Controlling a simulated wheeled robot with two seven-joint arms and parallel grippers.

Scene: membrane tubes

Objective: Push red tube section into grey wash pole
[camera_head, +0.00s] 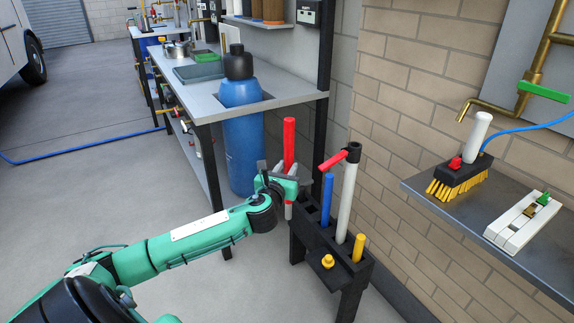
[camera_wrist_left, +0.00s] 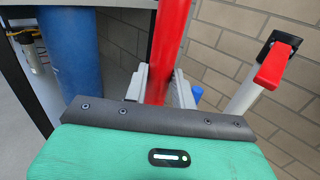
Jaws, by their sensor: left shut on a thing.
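The red tube section (camera_head: 289,138) stands nearly upright, to the left of the black rack, in the head view. It also shows in the left wrist view (camera_wrist_left: 168,45). My left gripper (camera_head: 289,178) is shut on it, with one grey finger on each side (camera_wrist_left: 160,88). A short grey piece (camera_head: 288,212) shows below the gripper; I cannot tell whether it is part of the tube. The light grey pole (camera_head: 347,200) stands upright in the rack, right of the gripper and apart from the red tube. It has a black collar and a red lever on top. My right gripper is out of view.
The black rack (camera_head: 312,233) also holds a blue tube (camera_head: 327,199) and a yellow tube (camera_head: 359,247). A blue gas cylinder (camera_head: 240,130) stands behind at the workbench (camera_head: 280,88). A brick wall and a shelf with a yellow brush (camera_head: 459,183) are at right.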

